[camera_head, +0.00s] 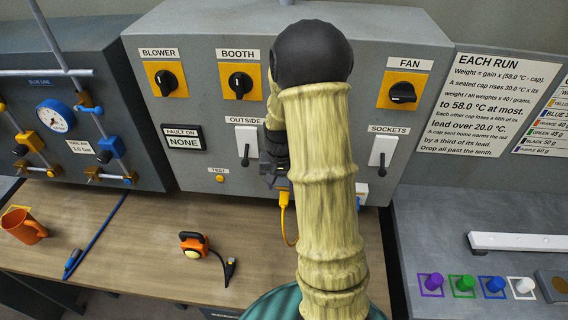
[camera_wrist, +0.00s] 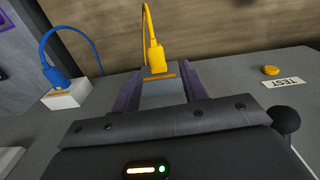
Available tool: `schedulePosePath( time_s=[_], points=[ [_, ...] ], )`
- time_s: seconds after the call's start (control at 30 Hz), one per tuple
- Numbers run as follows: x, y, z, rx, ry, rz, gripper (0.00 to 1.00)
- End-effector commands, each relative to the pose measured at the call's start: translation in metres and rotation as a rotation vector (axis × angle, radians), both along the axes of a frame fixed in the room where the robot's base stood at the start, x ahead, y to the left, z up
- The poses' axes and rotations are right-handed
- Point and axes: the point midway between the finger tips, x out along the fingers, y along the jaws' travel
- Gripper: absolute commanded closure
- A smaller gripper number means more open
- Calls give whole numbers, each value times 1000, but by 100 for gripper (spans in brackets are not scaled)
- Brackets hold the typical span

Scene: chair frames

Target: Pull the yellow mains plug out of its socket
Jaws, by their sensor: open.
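The yellow plug (camera_wrist: 156,58) sits upright in the wrist view, with its yellow cord curving away over the wooden bench. It also shows in the camera_head view (camera_head: 284,198), low on the grey panel, partly hidden by my gripper and arm. My gripper (camera_wrist: 161,74) is open. Its two purple-grey fingers stand to the left and right of the yellow plug's line, with the plug at or just beyond their tips. I cannot tell whether either finger touches it. The yellow plug's socket is mostly hidden.
A blue plug (camera_wrist: 62,85) with a blue cord sits in a white socket, left of my gripper in the wrist view. A yellow TEST button (camera_wrist: 271,70) is at right. An orange cup (camera_head: 24,226) and an orange-black device (camera_head: 194,243) stand on the bench (camera_head: 140,270).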

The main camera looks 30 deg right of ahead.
Motion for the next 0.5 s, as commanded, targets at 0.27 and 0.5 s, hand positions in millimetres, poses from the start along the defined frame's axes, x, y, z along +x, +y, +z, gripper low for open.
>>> schedulePosePath(
  time_s=[0.27,0.5],
  points=[
    [6,-14,-2,7,19,-52,56],
    [6,-14,-4,6,19,-51,56]
  ],
)
